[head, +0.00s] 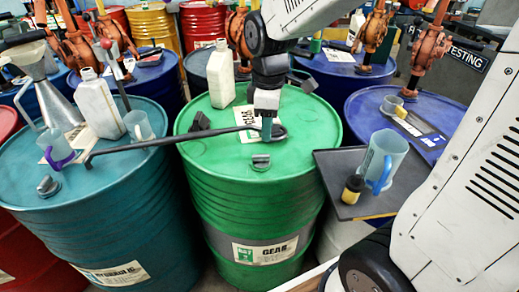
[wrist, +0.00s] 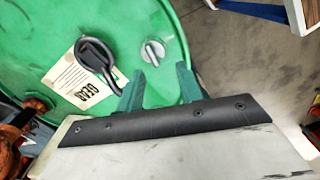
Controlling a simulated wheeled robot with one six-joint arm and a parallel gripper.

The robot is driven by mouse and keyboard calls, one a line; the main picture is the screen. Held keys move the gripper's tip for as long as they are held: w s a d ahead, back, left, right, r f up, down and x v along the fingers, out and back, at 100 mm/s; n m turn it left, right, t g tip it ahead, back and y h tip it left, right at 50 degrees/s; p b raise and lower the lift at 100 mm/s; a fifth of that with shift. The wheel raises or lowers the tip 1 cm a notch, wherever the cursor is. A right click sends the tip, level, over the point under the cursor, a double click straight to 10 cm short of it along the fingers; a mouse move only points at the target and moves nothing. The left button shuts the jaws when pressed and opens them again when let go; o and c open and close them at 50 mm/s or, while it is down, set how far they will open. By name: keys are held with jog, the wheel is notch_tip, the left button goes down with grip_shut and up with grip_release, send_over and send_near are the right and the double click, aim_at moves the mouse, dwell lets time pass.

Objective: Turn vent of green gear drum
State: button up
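The green gear drum (head: 222,150) stands in the middle of the head view, with a GEAR label on its side (head: 262,251). Its vent (head: 261,161), a small grey cap with a raised ridge, sits on the near part of the lid. In the wrist view the vent (wrist: 153,52) lies just beyond the fingertips, roughly between them and apart from both. My gripper (head: 267,128) is above the lid, behind the vent in the head view. In the wrist view its two green fingers (wrist: 158,80) are spread with nothing between them.
A long black wrench (head: 165,145) reaches from the teal drum (head: 115,190) onto the green lid; its ring end (wrist: 95,50) is beside the vent. A white bottle (head: 221,75) stands behind. A grey tray (head: 340,175) with a jug (head: 382,158) is to the right.

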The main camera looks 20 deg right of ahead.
aim_at(260, 154)
jog(key=w+f+n, duration=0.2)
jog(key=w+f, duration=0.1)
jog(key=shift+a, duration=0.35)
notch_tip(260, 154, down, 7)
jog(key=shift+f, duration=0.2)
grip_shut()
